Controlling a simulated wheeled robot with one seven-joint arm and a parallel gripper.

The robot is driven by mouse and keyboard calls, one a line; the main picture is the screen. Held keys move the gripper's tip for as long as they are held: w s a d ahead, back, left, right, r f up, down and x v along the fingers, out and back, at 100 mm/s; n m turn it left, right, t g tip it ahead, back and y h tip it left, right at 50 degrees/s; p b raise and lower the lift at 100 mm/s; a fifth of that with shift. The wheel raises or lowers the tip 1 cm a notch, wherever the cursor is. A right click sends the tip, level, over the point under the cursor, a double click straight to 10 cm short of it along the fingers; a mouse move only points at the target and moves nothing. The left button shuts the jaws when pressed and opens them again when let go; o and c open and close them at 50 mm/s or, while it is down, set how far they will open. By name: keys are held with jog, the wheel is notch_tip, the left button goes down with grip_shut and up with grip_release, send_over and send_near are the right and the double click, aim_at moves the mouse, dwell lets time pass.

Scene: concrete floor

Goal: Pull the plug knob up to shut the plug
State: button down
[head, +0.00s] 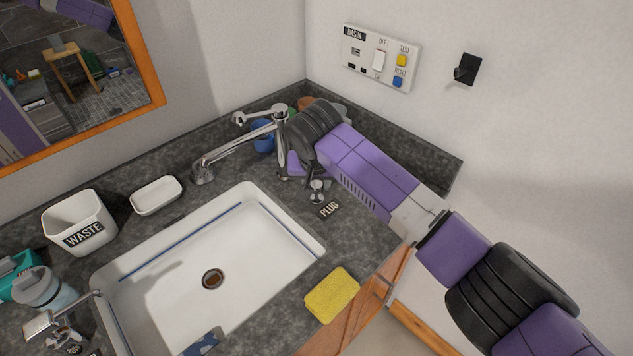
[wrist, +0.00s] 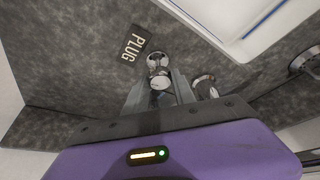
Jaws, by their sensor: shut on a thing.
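The plug knob (head: 319,186) is a small chrome knob on the dark stone counter, beside the black PLUG label (head: 329,209) and right of the basin. In the wrist view the knob (wrist: 158,72) stands between my two grey fingers, near the label (wrist: 134,48). My gripper (wrist: 160,88) is shut on the knob; the arm reaches over the counter's right side, and in the head view the fingers are mostly hidden. The white basin (head: 170,262) has a round drain (head: 212,279) with a brownish centre; whether its plug is raised or lowered I cannot tell.
A chrome faucet (head: 235,150) stands close left of my gripper. Colored cups, including a blue one (head: 263,136), stand behind. A yellow sponge (head: 332,295) lies at the front edge. A white soap dish (head: 156,195) and WASTE bin (head: 79,223) stand left. A switch panel (head: 381,58) is on the wall.

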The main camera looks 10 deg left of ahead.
aim_at(317, 186)
dwell(0.9)
notch_tip(317, 186, up, 2)
jog(key=shift+a+r+p, duration=0.1)
jog(key=shift+r+p, duration=0.1)
jog(key=shift+p, duration=0.95)
jog(key=shift+r, duration=0.35)
jog(key=c, duration=1)
grip_release()
jog(key=shift+c, duration=0.2)
jog(key=shift+r, duration=0.1)
jog(key=v, duration=0.7)
jog(key=shift+r+b, duration=0.35)
jog(key=shift+s, duration=0.15)
